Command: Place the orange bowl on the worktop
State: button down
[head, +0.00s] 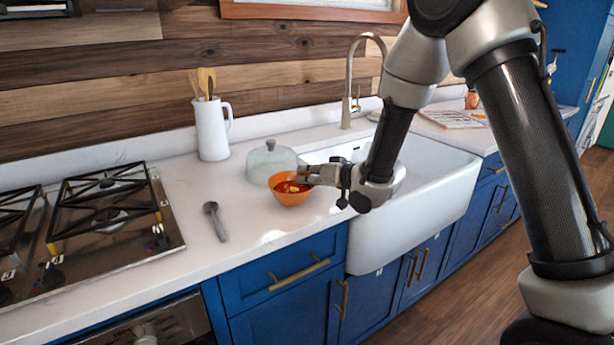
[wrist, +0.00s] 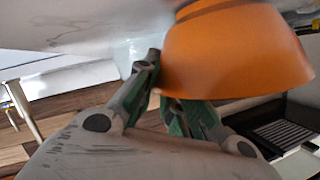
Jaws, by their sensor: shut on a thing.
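The orange bowl (head: 291,198) holds something red with yellow bits and sits upright at the worktop (head: 180,240), left of the sink. My gripper (head: 310,175) reaches in from the right and is shut on the bowl's right rim. In the wrist view the orange bowl (wrist: 235,55) fills the upper right, with its narrow foot towards the pale surface at the top. There my gripper (wrist: 175,98) has its fingers at the bowl's rim. I cannot tell whether the foot touches the worktop.
A glass dome (head: 270,160) stands close behind the bowl. A grey spoon (head: 216,221) lies to its left, then the gas hob (head: 110,225). A white jug (head: 211,130) with utensils is at the back. The white sink (head: 425,190) is to the right. Worktop is free between spoon and bowl.

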jog(key=shift+f, duration=0.1)
jog(key=c, duration=1.5)
grip_release()
